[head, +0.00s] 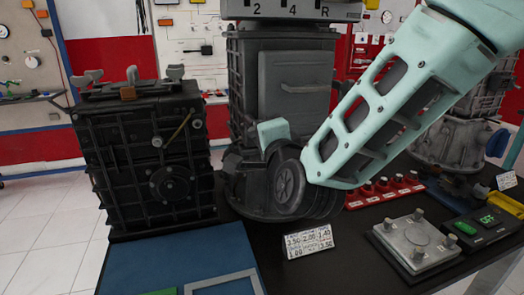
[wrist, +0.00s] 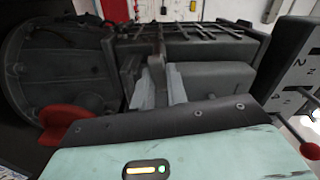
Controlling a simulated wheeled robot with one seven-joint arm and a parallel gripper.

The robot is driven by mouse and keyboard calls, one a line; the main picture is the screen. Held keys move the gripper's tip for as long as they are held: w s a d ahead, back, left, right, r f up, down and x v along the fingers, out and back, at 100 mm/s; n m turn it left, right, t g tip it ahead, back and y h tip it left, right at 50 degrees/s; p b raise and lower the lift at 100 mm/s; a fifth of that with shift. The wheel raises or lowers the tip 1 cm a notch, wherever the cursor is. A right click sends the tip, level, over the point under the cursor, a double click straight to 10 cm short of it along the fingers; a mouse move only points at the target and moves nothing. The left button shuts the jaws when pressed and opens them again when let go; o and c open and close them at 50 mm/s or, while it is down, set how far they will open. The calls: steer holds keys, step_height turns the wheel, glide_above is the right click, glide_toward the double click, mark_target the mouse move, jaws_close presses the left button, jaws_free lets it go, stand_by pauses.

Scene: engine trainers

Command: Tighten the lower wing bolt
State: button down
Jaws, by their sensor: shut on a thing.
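In the wrist view, my gripper (wrist: 160,82) has its two light grey fingers closed on a thin dark grey piece (wrist: 158,62), apparently the wing of the lower wing bolt. The fingers hide most of it, so its turn and seating cannot be told. It is at the side of the dark ribbed gearbox housing (wrist: 215,78). In the head view, that housing (head: 237,85) stands in the middle, and my arm and wrist cover its lower right. The fingertips and the bolt are hidden there.
A black gearbox (head: 150,165) with wing-shaped pieces on top stands at left. A shift plate (head: 290,10) tops the middle housing. A number card (head: 308,242), red holders (head: 385,190) and a metal plate (head: 415,243) are on the dark table. A red part (wrist: 65,116) is close to my gripper.

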steer(key=shift+f+m+b, duration=0.15)
steer(key=shift+m+b, duration=0.95)
steer(key=shift+b, duration=0.1)
steer(key=c, duration=1.4)
jaws_free()
steer(key=b+v, duration=0.7)
steer(key=v, duration=1)
steer(key=shift+s, duration=0.2)
steer(key=shift+d, duration=0.1)
